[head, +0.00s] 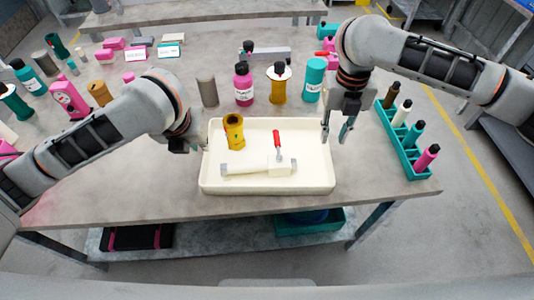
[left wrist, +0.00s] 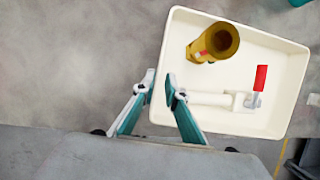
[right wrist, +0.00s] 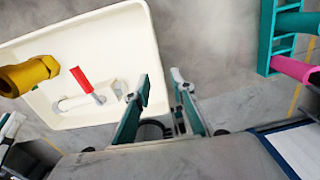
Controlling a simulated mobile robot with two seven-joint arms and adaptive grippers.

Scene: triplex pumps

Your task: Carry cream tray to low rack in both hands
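The cream tray (head: 318,186) lies flat on the grey table near its front edge. It holds a yellow hollow part (head: 234,131) standing at its back left, and a cream pipe-like part (head: 248,168) with a red-handled piece (head: 277,140). My left gripper (left wrist: 161,78) is at the tray's left side, its fingers slightly apart on either side of the rim; contact is not clear. My right gripper (head: 336,138) is open at the tray's right side, its fingers apart on either side of the rim in the right wrist view (right wrist: 159,82).
Bottles (head: 243,86) and a grey cylinder (head: 208,91) stand behind the tray. A teal holder (head: 394,137) with several bottles is to the right. Pink and yellow parts crowd the table's left. A shelf (head: 210,243) below holds a teal bin (head: 310,227) and a dark case (head: 138,238).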

